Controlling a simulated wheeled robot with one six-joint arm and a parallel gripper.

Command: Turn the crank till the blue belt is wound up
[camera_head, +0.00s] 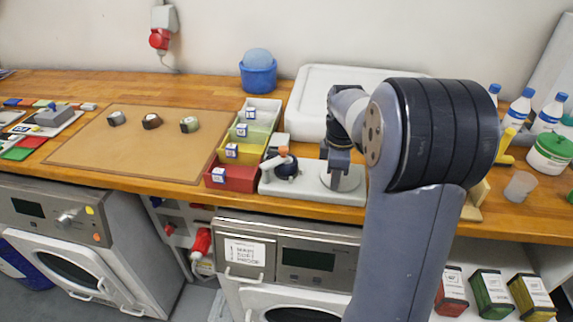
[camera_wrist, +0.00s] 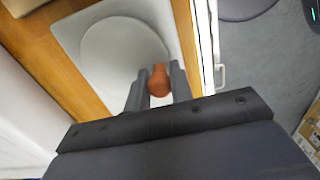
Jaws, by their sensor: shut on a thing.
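The winder's pale grey base (camera_head: 310,190) stands at the front edge of the wooden bench. A dark blue roll (camera_head: 288,170), seemingly the belt, sits on its left part, with a small orange-tipped piece (camera_head: 283,151) above it. How much belt is wound cannot be told. The round grey crank disc (camera_head: 352,181) is on the right part, and the disc (camera_wrist: 112,55) fills much of the wrist view. My gripper (camera_head: 336,180) is down over this disc. In the wrist view, my gripper (camera_wrist: 158,88) is shut on the orange-brown crank knob (camera_wrist: 159,78).
Colored bins (camera_head: 233,178) stand close left of the winder. A large white lidded box (camera_head: 312,105) is behind it. A tan mat (camera_head: 130,150) with three small rolls lies further left. Bottles (camera_head: 518,108) and a clear cup (camera_head: 520,186) stand right of my arm.

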